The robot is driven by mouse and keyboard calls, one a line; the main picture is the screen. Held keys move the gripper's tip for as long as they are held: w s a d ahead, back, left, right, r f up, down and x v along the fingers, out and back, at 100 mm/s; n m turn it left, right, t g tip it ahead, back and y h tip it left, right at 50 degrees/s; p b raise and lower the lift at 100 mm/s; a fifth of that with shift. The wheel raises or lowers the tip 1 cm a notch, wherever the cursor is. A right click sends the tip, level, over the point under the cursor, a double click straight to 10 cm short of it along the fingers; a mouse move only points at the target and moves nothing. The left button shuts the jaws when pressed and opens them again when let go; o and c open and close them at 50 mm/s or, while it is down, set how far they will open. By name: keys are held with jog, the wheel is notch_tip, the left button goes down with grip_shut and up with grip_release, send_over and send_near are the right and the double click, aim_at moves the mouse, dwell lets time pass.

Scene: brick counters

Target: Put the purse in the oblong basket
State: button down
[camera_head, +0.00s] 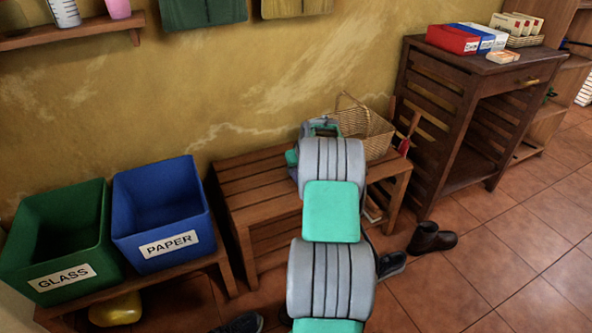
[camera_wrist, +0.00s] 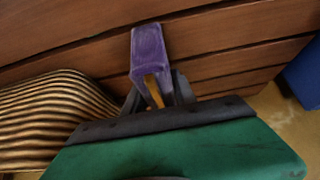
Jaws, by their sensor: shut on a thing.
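A purple thing (camera_wrist: 149,48), which looks like the purse, is between the fingers of my gripper (camera_wrist: 157,92) in the wrist view. My gripper is shut on it, above the wooden slats of the bench (camera_head: 255,178). An oblong wicker basket (camera_head: 378,133) with a raised handle stands at the right end of the bench, just right of my wrist. Its striped weave (camera_wrist: 45,120) shows at the left of the wrist view, apart from the purse.
A blue PAPER bin (camera_head: 163,217) and a green GLASS bin (camera_head: 55,245) stand left of the bench. A dark wooden cabinet (camera_head: 440,125) stands at right, with a small basket of boxes (camera_head: 525,41) on top.

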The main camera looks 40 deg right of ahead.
jog(key=c, duration=1.5)
grip_release()
jog(key=shift+f, duration=0.15)
jog(key=o, duration=0.5)
